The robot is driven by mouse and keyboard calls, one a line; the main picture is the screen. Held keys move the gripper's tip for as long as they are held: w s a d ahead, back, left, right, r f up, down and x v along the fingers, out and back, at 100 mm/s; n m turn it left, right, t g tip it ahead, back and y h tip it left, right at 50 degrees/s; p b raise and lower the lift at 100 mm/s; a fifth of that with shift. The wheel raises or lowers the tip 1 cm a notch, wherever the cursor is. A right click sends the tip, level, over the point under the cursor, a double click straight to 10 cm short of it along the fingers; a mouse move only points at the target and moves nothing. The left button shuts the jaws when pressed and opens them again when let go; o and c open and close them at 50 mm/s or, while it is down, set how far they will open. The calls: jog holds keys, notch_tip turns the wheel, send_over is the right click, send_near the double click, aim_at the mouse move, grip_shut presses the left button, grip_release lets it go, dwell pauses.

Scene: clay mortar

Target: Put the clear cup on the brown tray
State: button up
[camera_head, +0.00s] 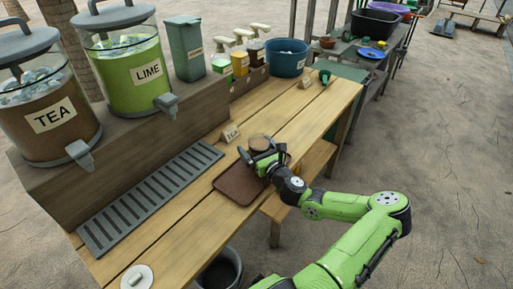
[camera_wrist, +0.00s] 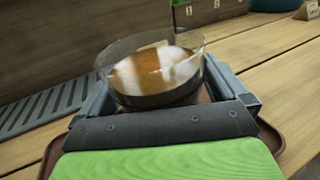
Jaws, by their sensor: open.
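The clear cup (camera_wrist: 155,72) is round and glassy, with brown liquid in it. In the wrist view it stands upright between the fingers of my gripper (camera_wrist: 165,90), which are open on either side of it. In the head view the rim of the cup shows just beyond my gripper (camera_head: 262,160). The brown tray (camera_head: 238,187) lies flat on the wooden table, partly under my gripper. Its edge also shows in the wrist view (camera_wrist: 271,141). The cup's base is mostly hidden, so I cannot tell whether it touches the tray.
A grey drip grate (camera_head: 150,198) lies to the left, below the TEA dispenser (camera_head: 50,118) and LIME dispenser (camera_head: 135,75). A white round lid (camera_head: 137,278) is at the near end. The table's right part is mostly clear.

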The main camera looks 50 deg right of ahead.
jog(key=shift+s+r, duration=0.1)
jog(key=shift+r, duration=0.05)
jog(key=p+v, duration=0.1)
jog(key=v, duration=1.1)
jog(key=shift+p, duration=0.4)
